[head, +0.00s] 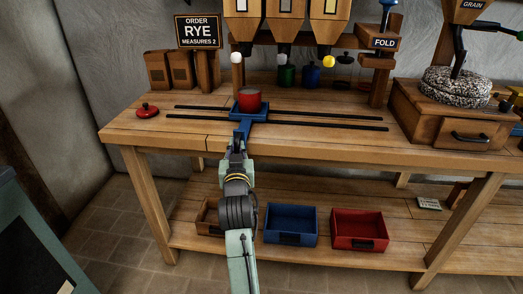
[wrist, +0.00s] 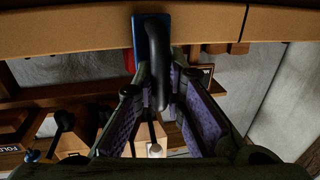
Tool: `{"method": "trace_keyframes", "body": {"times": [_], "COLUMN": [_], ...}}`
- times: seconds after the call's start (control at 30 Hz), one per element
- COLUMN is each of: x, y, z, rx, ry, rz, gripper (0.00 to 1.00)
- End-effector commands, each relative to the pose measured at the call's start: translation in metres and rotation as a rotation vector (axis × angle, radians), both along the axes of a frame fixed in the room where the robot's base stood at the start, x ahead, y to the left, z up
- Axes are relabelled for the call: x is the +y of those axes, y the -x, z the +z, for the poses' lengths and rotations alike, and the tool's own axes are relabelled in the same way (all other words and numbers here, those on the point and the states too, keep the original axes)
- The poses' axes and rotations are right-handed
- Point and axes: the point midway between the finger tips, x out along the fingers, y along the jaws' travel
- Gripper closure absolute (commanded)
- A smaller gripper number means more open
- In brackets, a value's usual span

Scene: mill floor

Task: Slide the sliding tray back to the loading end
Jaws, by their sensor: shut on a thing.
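The blue sliding tray (head: 236,111) sits on two dark rails (head: 325,121) on the bench, left of the rails' middle. A red cup (head: 249,100) stands upright on it. A blue arm runs from the tray to the bench's front edge. My gripper (head: 238,143) is at that front edge, shut on the tray's handle. In the wrist view, the dark handle (wrist: 158,65) lies between my two fingers (wrist: 158,105), with a blue part of the tray (wrist: 138,35) behind it. The exact finger contact is hard to see.
A red lid (head: 147,111) lies left of the rails. Three hoppers (head: 284,15) with white, white and yellow knobs hang above the bench. A stone mill (head: 455,88) on a drawer box stands at the right. Blue (head: 291,224) and red (head: 359,230) bins sit on the lower shelf.

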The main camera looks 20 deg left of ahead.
Motion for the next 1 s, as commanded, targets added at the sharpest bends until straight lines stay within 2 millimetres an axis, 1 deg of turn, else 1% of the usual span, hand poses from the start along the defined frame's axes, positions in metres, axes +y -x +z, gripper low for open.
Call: {"method": "trace_keyframes", "body": {"times": [0.03,0.1,0.3,0.5,0.6,0.7,0.9,1.0], "x": [0.018,0.036,0.089,0.136,0.155,0.170,0.189,0.194], "y": [0.006,0.011,0.026,0.040,0.045,0.050,0.055,0.056], "z": [-0.001,-0.001,-0.002,-0.002,-0.002,-0.002,-0.001,-0.001], "rx": [0.000,-0.001,-0.001,0.000,-0.001,0.000,0.001,0.001], "ry": [0.001,0.000,0.000,-0.001,0.000,-0.001,0.000,0.000], "rz": [0.008,0.007,0.006,0.004,0.003,0.003,0.001,0.001], "gripper": [1.00,1.00,1.00,1.00,1.00,1.00,1.00,1.00]}}
